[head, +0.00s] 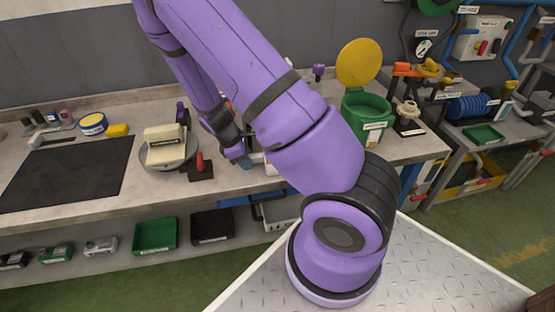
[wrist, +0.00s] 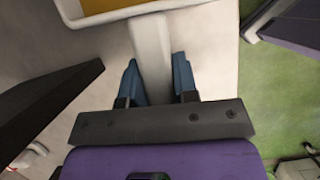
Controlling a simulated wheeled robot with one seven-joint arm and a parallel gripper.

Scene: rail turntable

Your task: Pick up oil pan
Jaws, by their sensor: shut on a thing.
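In the wrist view, a cream pan with an amber inside, which I take as the oil pan (wrist: 112,13), enters at the top left. Its pale handle (wrist: 152,45) runs down between my fingers. My gripper (wrist: 157,72) has its blue fingers on either side of that handle, shut on it. In the head view my gripper (head: 240,158) is low over the bench, partly behind my purple arm. Most of the pan is hidden or out of frame. I cannot tell whether it touches the bench.
The bench (head: 60,215) holds a black mat (head: 70,172), a grey dish (head: 170,155) with a cream block, and a red-handled item (head: 201,168). A green bin (head: 367,110) with a raised yellow lid (head: 360,62) stands right of my arm. Trays (head: 155,236) sit on the shelf below.

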